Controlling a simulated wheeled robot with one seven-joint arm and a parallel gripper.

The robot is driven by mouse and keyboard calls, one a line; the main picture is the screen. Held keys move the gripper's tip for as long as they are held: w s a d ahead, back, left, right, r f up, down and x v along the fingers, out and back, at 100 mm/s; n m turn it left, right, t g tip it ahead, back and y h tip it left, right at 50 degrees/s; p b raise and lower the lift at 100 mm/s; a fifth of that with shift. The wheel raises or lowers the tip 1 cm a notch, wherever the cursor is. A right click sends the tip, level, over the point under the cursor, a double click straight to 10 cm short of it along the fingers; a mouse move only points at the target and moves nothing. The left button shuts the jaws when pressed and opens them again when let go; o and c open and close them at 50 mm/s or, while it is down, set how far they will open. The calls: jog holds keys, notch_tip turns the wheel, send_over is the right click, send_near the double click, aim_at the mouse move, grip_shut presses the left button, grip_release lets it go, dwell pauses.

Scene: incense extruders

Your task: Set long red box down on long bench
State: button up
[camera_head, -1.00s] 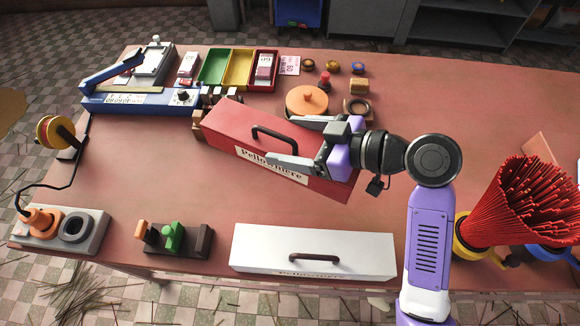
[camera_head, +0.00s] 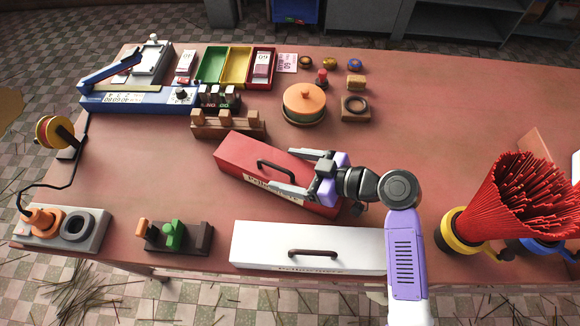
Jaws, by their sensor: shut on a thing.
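The long red box (camera_head: 237,151) has a dark handle on its lid and a pale label on its front side. It lies level over the middle of the long bench's reddish top (camera_head: 420,112), turned at a slant. My gripper (camera_head: 281,171) comes from the right, its fingers spread wide on either side of the handle and shut on the box.
A long white box (camera_head: 265,240) lies close in front of the red box. Behind it stand a wooden block rack (camera_head: 228,128) and a round orange-lidded pot (camera_head: 304,101). A bundle of red sticks (camera_head: 510,205) stands at the right.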

dwell(0.3)
jog(key=o, duration=2.1)
jog(key=b+v, duration=0.1)
jog(key=v, duration=1.1)
jog(key=shift+s+b, duration=0.1)
jog(key=shift+b, duration=0.3)
